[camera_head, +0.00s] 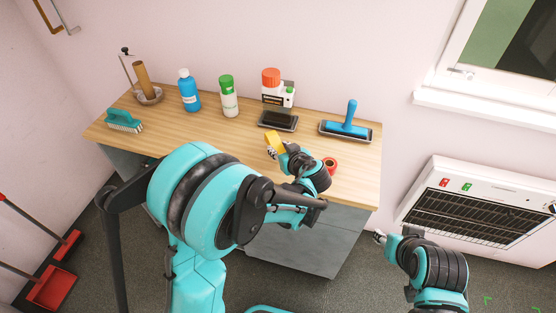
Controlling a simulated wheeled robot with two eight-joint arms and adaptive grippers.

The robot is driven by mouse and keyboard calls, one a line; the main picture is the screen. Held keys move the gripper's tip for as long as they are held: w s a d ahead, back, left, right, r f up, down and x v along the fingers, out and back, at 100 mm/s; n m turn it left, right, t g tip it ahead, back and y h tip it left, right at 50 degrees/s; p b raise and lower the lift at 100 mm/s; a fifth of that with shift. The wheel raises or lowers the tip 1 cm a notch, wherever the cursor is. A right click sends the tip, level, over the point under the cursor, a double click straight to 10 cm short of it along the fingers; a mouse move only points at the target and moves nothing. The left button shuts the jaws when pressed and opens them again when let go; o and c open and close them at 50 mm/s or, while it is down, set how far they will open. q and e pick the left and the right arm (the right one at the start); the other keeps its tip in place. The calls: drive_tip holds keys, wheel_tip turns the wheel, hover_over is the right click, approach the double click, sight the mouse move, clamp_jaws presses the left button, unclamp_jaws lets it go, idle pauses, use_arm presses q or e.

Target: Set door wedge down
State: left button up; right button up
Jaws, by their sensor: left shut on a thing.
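The yellow door wedge (275,141) is in my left gripper (274,151), over the middle front part of the wooden table (210,130). The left gripper is shut on it; my arm hides part of the fingers. I cannot tell whether the wedge touches the table top. My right gripper (380,237) is off the table at the lower right, beyond its front right corner. It is too small to tell whether it is open or shut.
A red ring (330,164) lies right of the wedge.

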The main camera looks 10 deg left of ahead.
use_arm(q)
drive_tip(key=shift+s+a+f, duration=0.1)
drive_tip(key=shift+a+f, duration=0.05)
drive_tip(key=shift+f, duration=0.05)
wheel_tip(320, 180, down, 4)
drive_tip(key=shift+b, duration=1.1)
drive_tip(key=shift+r, duration=0.15)
drive_tip(key=o, duration=1.2)
